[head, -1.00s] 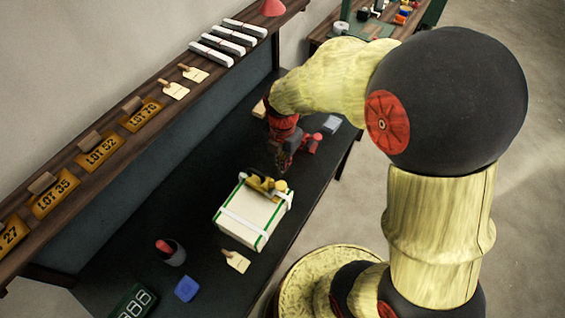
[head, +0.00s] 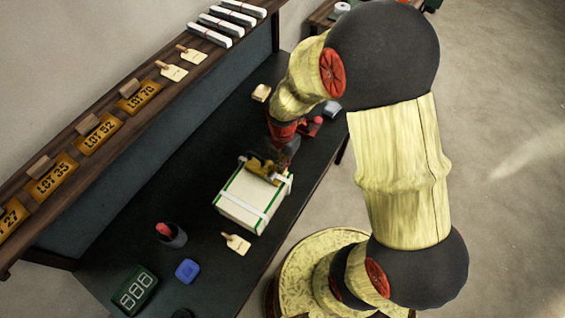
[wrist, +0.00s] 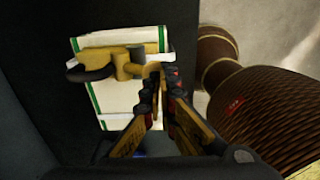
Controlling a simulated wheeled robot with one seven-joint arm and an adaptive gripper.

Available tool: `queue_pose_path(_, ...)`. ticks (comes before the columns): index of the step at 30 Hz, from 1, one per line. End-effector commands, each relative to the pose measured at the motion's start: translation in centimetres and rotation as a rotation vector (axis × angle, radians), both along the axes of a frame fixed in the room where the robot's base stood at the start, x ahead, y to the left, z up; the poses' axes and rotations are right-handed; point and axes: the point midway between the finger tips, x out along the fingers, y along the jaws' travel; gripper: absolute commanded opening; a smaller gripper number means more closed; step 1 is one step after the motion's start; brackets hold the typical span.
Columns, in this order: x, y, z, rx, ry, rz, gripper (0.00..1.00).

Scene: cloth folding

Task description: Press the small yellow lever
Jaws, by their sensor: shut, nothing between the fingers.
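A yellow tool with dark parts (head: 262,168) sits on top of a cream box (head: 236,208) with green edges and white straps. In the wrist view the tool (wrist: 125,63) lies across the box (wrist: 118,98), with a black handle at its left. A small yellow lever (wrist: 153,69) appears at the tool's right end, close by my fingertips. My gripper (wrist: 163,74) is shut and empty, pointing at that end. In the head view my gripper (head: 284,163) is just above the tool's right end and partly hides it. I cannot tell whether it touches the lever.
Red items (head: 312,126) stand behind my gripper. A shelf (head: 62,143) with lot plates runs along the left.

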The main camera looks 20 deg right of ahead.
Motion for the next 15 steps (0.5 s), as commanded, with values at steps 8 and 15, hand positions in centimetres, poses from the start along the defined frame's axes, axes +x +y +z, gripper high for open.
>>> queue_pose_path(8,-0.15,-0.1,-0.13,0.0,0.0,0.0,0.0)
queue_pose_path(15,-0.37,-0.27,-0.35,0.0,0.0,0.0,0.0)
